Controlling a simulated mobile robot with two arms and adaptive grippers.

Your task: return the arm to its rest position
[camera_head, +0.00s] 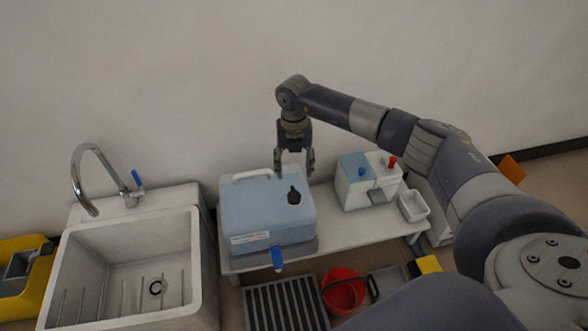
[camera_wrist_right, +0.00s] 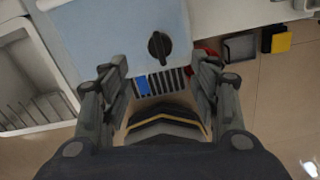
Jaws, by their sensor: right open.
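My right arm (camera_head: 445,160) reaches in from the right and bends down over the bench. Contact with the can cannot be told. My left gripper is not in view.
A white sink (camera_head: 130,265) with a tap (camera_head: 88,180) stands at the left. On the bench (camera_head: 345,230) are a blue and white dispenser (camera_head: 368,183) and a small white tray (camera_head: 414,206). A red bucket (camera_head: 343,292) and a grate (camera_head: 285,306) are below. Above the bench is free room.

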